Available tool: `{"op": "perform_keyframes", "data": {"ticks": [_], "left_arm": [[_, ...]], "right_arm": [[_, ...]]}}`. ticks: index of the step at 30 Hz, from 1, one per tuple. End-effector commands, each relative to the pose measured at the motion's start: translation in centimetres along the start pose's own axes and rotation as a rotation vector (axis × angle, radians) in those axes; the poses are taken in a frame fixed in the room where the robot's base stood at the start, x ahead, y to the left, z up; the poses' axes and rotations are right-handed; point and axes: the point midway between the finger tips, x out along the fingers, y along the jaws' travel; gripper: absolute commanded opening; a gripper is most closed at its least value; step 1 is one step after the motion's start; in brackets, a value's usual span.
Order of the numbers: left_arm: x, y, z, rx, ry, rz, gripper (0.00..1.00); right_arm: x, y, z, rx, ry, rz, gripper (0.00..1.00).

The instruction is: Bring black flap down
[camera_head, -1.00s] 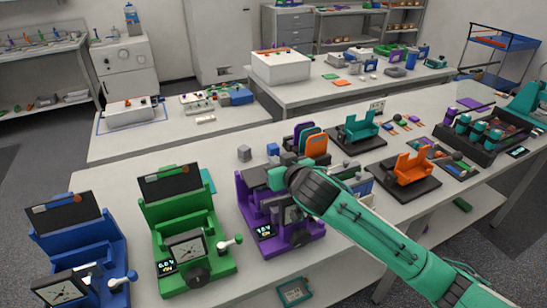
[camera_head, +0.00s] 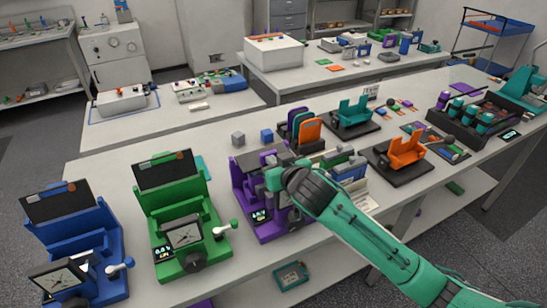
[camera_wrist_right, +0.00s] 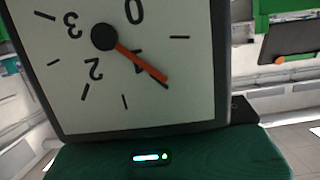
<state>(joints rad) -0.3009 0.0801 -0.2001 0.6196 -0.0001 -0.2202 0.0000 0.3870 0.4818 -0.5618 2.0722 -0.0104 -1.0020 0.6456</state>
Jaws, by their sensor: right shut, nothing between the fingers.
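The purple cycler station (camera_head: 240,188) stands on the front bench. My right gripper (camera_head: 272,184) is shut and empty, in front of its upper part; the fingertips are hard to make out. A white dial gauge (camera_wrist_right: 125,65) with an orange needle fills the right wrist view. A green station (camera_head: 195,215) has its black flap (camera_head: 167,172) raised. A blue station (camera_head: 75,240) has its black flap (camera_head: 58,202) raised too. My left gripper is out of view.
An orange holder (camera_head: 402,150) and a teal holder (camera_head: 354,113) stand on black bases to the right. Small grey (camera_head: 238,139) and blue (camera_head: 267,135) cubes lie behind the purple station.

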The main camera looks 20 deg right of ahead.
Motion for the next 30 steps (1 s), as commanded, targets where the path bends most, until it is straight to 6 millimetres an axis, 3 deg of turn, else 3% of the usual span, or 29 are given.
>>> {"op": "perform_keyframes", "data": {"ticks": [7, 11, 24, 30], "left_arm": [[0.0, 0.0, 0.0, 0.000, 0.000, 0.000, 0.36], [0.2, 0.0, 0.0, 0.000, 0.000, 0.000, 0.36], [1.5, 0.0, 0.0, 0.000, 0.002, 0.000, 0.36], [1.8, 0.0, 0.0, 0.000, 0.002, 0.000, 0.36]], "right_arm": [[-0.1, 0.2, -0.1, 0.000, 0.001, 0.005, 0.00], [-1.1, 0.2, -0.1, 0.000, 0.004, 0.004, 0.00], [-9.9, 0.0, 0.0, 0.000, 0.006, 0.001, 0.00], [-12.9, 0.0, 0.0, 0.000, 0.005, 0.002, 0.00]]}}
